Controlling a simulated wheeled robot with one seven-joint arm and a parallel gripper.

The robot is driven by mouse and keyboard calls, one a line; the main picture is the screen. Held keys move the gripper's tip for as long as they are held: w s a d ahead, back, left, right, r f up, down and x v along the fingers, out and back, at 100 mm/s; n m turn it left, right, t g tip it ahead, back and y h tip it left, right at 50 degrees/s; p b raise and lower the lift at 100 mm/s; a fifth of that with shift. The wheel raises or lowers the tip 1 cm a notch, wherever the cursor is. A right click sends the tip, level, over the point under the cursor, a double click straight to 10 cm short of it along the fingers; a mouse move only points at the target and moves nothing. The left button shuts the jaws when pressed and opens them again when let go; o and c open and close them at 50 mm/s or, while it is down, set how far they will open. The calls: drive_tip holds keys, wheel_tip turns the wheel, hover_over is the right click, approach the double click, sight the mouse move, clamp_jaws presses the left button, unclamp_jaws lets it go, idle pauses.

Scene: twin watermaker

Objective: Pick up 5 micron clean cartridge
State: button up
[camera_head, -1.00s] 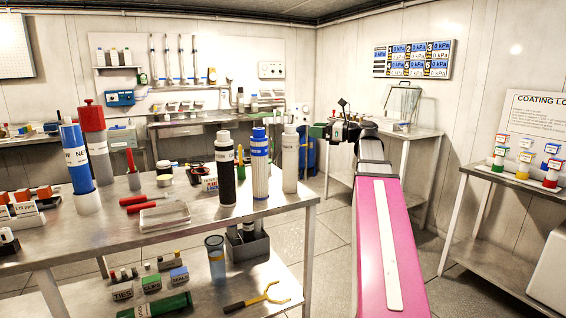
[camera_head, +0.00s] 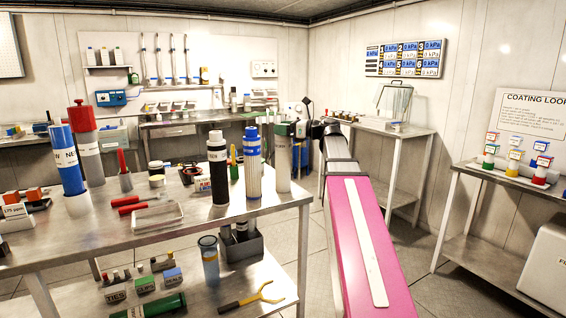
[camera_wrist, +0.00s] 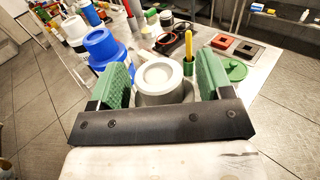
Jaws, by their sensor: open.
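Three upright cartridges stand near the right end of the steel table (camera_head: 130,225): a black one (camera_head: 218,175) with a white cap, a white one with a blue cap and band (camera_head: 253,165), and a pale grey one (camera_head: 283,168). No label readable here tells which is the 5 micron clean one. My gripper (camera_wrist: 163,75) is open, its green fingers on either side of the pale grey cartridge's round top (camera_wrist: 158,75). Contact cannot be told. The blue cap (camera_wrist: 100,45) is close outside the left finger in the wrist view.
Red-handled tools (camera_head: 128,205) and a clear tray (camera_head: 158,216) lie on the table. Blue (camera_head: 65,160) and red-and-grey (camera_head: 86,145) cylinders stand at left.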

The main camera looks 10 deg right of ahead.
drive_tip(key=c, duration=1.4)
drive_tip(key=shift+o, duration=0.2)
